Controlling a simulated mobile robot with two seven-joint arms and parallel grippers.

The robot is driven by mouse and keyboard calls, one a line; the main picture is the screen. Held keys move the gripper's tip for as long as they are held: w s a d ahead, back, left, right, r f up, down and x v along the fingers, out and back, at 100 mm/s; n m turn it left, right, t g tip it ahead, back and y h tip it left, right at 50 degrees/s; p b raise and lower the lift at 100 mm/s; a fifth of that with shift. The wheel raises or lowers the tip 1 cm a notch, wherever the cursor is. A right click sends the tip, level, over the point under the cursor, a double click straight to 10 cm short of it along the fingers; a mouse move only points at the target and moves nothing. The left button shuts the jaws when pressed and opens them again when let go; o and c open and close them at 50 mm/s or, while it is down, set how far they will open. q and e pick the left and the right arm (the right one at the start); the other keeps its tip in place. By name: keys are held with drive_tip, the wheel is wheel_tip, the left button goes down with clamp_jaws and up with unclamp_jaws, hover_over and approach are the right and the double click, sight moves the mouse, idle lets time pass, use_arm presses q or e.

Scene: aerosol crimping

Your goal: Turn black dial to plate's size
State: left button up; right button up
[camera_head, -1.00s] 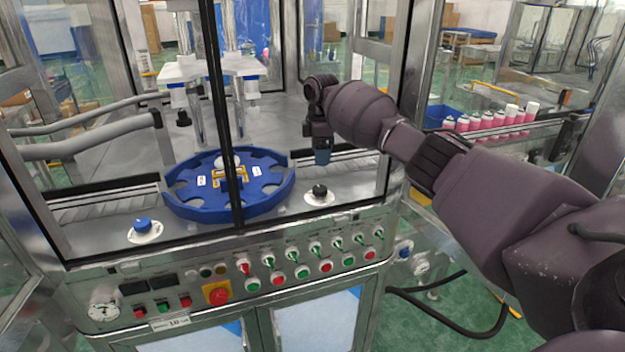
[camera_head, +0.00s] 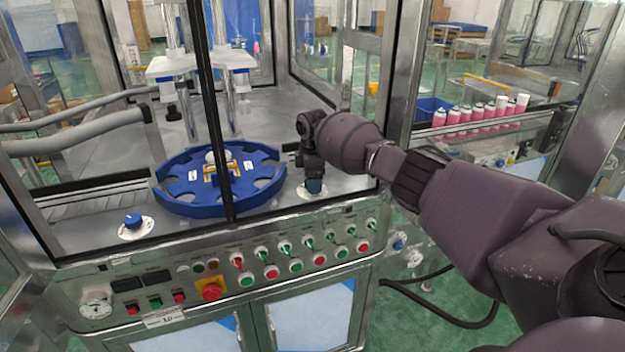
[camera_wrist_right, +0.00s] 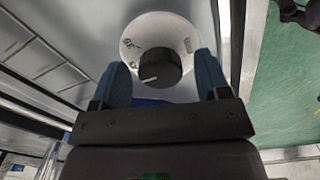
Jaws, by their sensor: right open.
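In the right wrist view, the black dial (camera_wrist_right: 160,66) sits on a round white scale disc (camera_wrist_right: 140,32). The disc has a printed mark at its left that may read 65 and another at its right that I cannot read. The dial's white pointer line points to the lower left. My right gripper (camera_wrist_right: 160,76) is open, with its blue fingers on either side of the dial; I cannot tell whether they touch it. In the head view my right gripper (camera_head: 314,187) hides the dial. The round blue plate (camera_head: 190,203) with notches lies inside the machine. My left gripper is not in view.
A blue dial (camera_head: 133,220) on a white disc is at the front left. The control panel (camera_head: 225,280) with several buttons and switches runs below. A metal frame post (camera_head: 393,90) stands right of my gripper. Pink cans (camera_head: 477,115) stand in a row behind my arm.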

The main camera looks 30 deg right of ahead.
drive_tip(key=c, duration=0.9)
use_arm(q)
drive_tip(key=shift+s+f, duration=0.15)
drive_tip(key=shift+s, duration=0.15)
use_arm(e)
drive_tip(key=shift+n, duration=0.3)
drive_tip(key=n, duration=0.4)
drive_tip(key=shift+b, duration=0.35)
drive_tip(key=shift+w+n, duration=0.1)
drive_tip(key=shift+n, duration=1.4)
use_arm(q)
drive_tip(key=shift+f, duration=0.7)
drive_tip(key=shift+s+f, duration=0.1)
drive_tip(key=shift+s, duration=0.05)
use_arm(e)
drive_tip(key=shift+n, duration=0.3)
